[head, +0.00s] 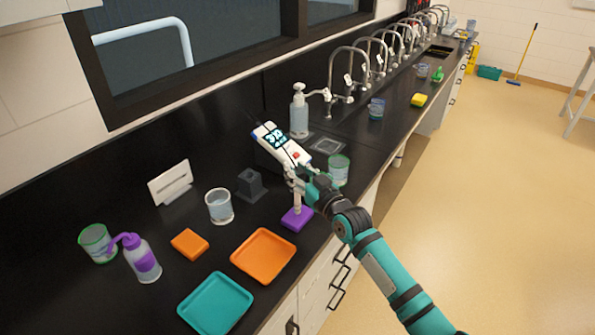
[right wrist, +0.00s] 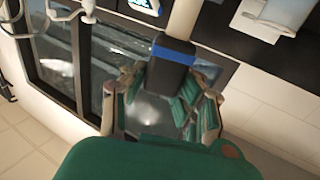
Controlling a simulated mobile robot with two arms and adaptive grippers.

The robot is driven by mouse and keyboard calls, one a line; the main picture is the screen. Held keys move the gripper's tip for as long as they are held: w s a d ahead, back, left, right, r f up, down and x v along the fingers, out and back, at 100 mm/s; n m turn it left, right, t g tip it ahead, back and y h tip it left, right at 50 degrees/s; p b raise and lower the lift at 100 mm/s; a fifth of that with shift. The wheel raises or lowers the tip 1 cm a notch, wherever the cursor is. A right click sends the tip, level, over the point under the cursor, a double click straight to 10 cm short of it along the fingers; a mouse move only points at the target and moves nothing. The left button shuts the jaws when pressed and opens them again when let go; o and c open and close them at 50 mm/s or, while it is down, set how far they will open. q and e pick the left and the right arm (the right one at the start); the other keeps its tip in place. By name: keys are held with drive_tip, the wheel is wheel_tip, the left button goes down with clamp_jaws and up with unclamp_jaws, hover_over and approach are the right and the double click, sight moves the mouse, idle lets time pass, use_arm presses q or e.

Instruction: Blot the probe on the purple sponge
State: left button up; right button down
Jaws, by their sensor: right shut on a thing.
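A pale shaft runs down below the gripper to the purple sponge (head: 295,220). Its lower end overlaps the sponge's top; I cannot tell whether it touches or presses. The right wrist view shows the fingers of my right gripper (right wrist: 168,100) around a dark piece with a blue band (right wrist: 173,58). My left gripper is not in view.
An orange tray (head: 263,277), a teal tray (head: 216,326) and an orange sponge (head: 190,243) lie left of the purple sponge. A clear beaker (head: 219,207), a dark stand (head: 251,185) and a green-rimmed beaker (head: 339,170) stand near. A soap bottle (head: 299,113) is behind.

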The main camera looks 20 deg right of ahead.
drive_tip(key=shift+f+b, duration=0.35)
drive_tip(key=shift+f, duration=0.15)
idle(0.8)
wheel_tip(320, 180, up, 7)
drive_tip(key=p, duration=0.6)
drive_tip(key=shift+r, duration=0.1)
idle(0.3)
